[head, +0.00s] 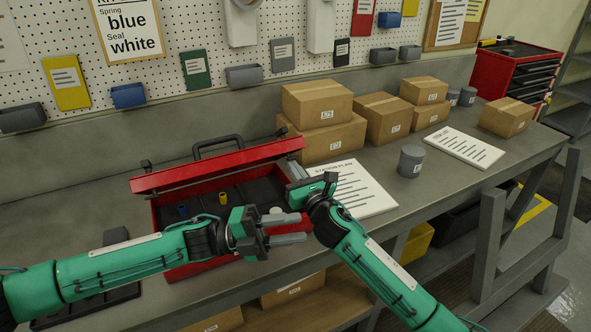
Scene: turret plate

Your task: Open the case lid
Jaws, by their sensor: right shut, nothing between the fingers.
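The red case (160,218) sits on the bench. Its red lid (212,171) is raised and seen nearly edge-on, so the dark inside shows below it. A black handle (217,143) shows behind the lid. A blue cylinder (182,210) and a yellow cylinder (223,198) stand inside. My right gripper (293,170) is shut and empty by the lid's right end; whether it touches the lid I cannot tell. My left gripper (300,229) is open, its fingers pointing right over the case's front right part. The case's front right corner is hidden by my arms.
A white station plan sheet (362,188) lies right of the case. A grey canister (411,161) stands further right. Cardboard boxes (335,142) line the bench's back, behind the lid's right end. A dark tray (90,297) lies at front left.

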